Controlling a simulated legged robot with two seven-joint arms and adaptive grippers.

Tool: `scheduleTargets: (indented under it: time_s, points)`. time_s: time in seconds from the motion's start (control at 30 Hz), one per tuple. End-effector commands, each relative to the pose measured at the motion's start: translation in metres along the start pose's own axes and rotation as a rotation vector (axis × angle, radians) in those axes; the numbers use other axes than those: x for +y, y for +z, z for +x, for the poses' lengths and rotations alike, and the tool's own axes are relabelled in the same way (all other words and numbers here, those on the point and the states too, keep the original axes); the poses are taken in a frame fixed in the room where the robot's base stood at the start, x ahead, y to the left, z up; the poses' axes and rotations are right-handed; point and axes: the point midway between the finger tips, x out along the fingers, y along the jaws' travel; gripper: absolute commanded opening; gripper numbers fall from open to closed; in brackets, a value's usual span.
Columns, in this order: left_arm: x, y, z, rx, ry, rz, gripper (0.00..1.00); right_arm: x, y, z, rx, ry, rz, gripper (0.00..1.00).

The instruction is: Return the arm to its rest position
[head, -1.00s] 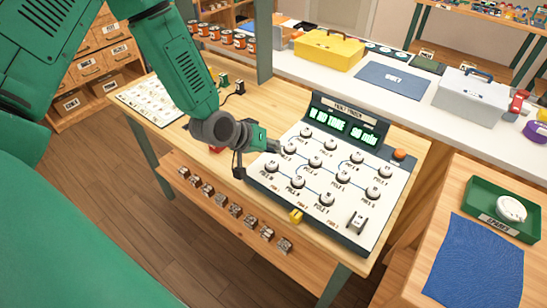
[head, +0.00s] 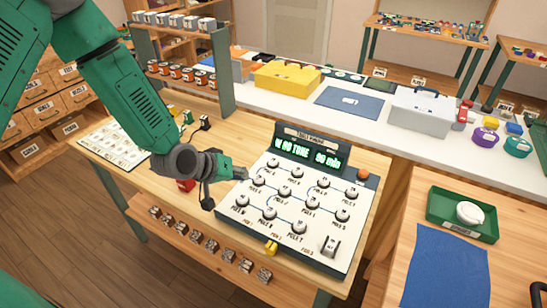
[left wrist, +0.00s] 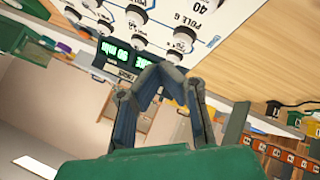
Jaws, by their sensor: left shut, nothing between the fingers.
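My left arm comes in from the left in the head view. Its gripper (head: 238,173) is shut and empty, just left of the dial panel (head: 262,212) and close to its left edge. The panel is white with several black dials and a lit green display (head: 308,153) on top. In the left wrist view my left gripper (left wrist: 163,70) shows with its fingertips together, and the panel (left wrist: 215,12) appears upside down at the top. My right gripper is not in view.
A wooden table (head: 170,195) carries the panel and a printed sheet (head: 118,145). A shelf below holds several small blocks. At right, a green tray (head: 440,213) and a blue cloth (head: 445,270).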

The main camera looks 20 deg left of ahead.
Motion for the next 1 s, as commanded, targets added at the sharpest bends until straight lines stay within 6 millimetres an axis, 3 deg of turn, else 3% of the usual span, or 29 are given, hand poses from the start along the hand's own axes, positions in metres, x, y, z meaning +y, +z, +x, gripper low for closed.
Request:
scheduleTargets:
  time_s: [0.13, 0.23, 0.37, 0.5, 0.6, 0.7, 0.87, 0.9, 1.0]
  points:
    - [-0.001, 0.002, 0.0, -0.004, -0.002, 0.0, 0.0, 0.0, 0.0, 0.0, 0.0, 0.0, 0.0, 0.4]
    - [-0.006, 0.021, 0.001, -0.039, -0.024, 0.012, 0.0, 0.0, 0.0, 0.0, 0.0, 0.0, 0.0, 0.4]
    - [-0.023, 0.087, -0.003, -0.16, -0.105, 0.057, 0.0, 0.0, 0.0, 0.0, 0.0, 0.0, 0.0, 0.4]
    - [-0.052, 0.177, -0.027, -0.336, -0.227, 0.137, 0.0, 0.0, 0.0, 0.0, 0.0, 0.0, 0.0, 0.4]
    - [-0.07, 0.225, -0.051, -0.442, -0.302, 0.192, 0.0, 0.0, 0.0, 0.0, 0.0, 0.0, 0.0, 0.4]
    - [-0.087, 0.265, -0.079, -0.54, -0.369, 0.247, 0.0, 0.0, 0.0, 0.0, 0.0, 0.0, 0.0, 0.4]
    - [-0.112, 0.314, -0.125, -0.683, -0.466, 0.34, 0.0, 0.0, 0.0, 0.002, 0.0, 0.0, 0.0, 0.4]
    - [-0.117, 0.315, -0.106, -0.661, -0.455, 0.34, 0.0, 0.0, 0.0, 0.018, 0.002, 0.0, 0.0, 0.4]
    - [-0.126, 0.324, -0.086, -0.654, -0.449, 0.354, 0.0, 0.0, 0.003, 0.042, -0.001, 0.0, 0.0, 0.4]
